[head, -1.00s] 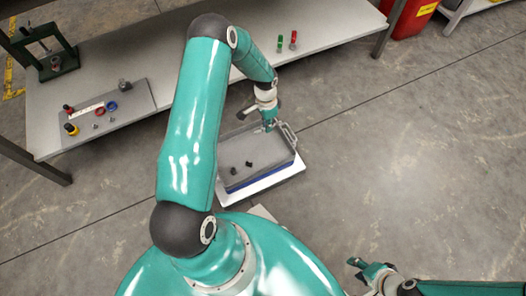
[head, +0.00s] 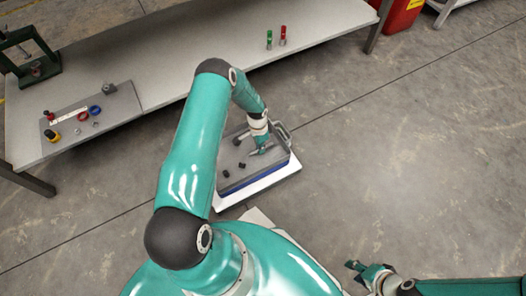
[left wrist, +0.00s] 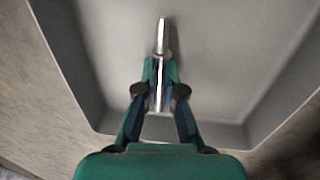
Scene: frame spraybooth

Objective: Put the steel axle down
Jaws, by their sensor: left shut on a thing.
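The steel axle (left wrist: 161,38) is a slim bright rod in the left wrist view, pointing away from me. My left gripper (left wrist: 160,70) is shut on it, with its near part between the fingers. The grey tray (left wrist: 82,75) spreads beneath the axle and the fingers; I cannot tell if the axle touches its floor. In the head view my left gripper (head: 262,150) is over the inside of the tray (head: 262,172), near its handle end. My right gripper (head: 357,268) is at the lower right, far from the tray, too small to judge its fingers.
Two small dark parts (head: 234,169) lie in the tray, which sits on a white platform (head: 262,187). A long bench (head: 180,65) behind carries a board of small parts (head: 92,118), a green press (head: 30,62) and red and green items (head: 276,38). Floor at right is clear.

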